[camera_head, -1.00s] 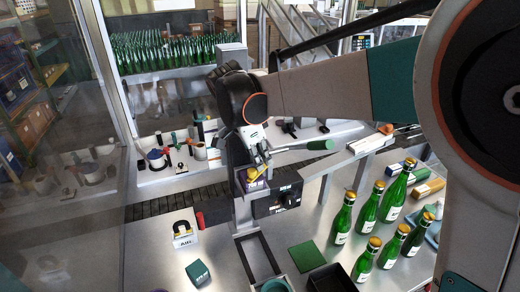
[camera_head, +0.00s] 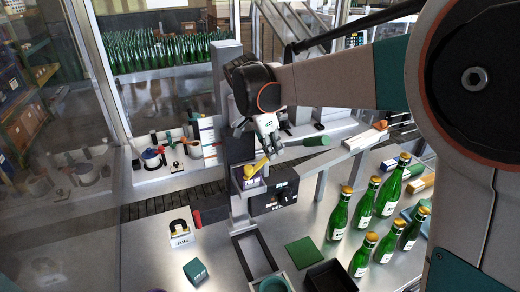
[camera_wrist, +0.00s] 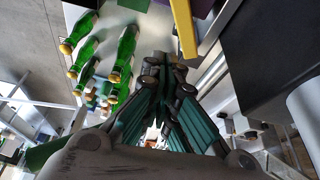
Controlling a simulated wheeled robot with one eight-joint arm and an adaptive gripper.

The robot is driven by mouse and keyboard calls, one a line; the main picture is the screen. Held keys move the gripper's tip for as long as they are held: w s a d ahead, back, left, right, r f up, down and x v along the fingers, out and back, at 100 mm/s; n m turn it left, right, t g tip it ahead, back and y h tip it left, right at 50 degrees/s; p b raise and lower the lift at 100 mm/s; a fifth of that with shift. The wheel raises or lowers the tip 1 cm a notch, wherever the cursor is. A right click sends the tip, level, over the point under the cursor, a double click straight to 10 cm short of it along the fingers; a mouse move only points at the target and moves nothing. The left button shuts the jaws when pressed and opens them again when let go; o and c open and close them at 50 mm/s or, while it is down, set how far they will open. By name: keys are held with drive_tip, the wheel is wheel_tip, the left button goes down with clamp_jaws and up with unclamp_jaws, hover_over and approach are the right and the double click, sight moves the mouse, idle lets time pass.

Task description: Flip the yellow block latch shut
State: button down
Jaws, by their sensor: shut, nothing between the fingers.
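The yellow latch lever (camera_head: 255,168) sits on a small block fixture (camera_head: 252,182) on top of the metal post, left of the black control box. It is tilted, with its upper end leaning right. In the wrist view the yellow bar (camera_wrist: 186,30) shows at the top, just beyond my fingertips. My gripper (camera_head: 272,152) is shut and empty, pointing down just right of and above the lever. In the wrist view my gripper (camera_wrist: 165,62) has its fingers together. I cannot tell whether a fingertip touches the lever.
The black control box (camera_head: 274,197) stands close to the right of the fixture. A green-handled tool (camera_head: 316,141) lies behind. Several green bottles (camera_head: 363,208) stand at the right. A green mat (camera_head: 304,252) and a black bin (camera_head: 330,277) lie in front. A padlock-like block (camera_head: 180,234) is at left.

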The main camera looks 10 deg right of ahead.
drive_tip(key=v, duration=1)
drive_tip(key=shift+f+b, duration=0.1)
drive_tip(key=shift+b, duration=0.2)
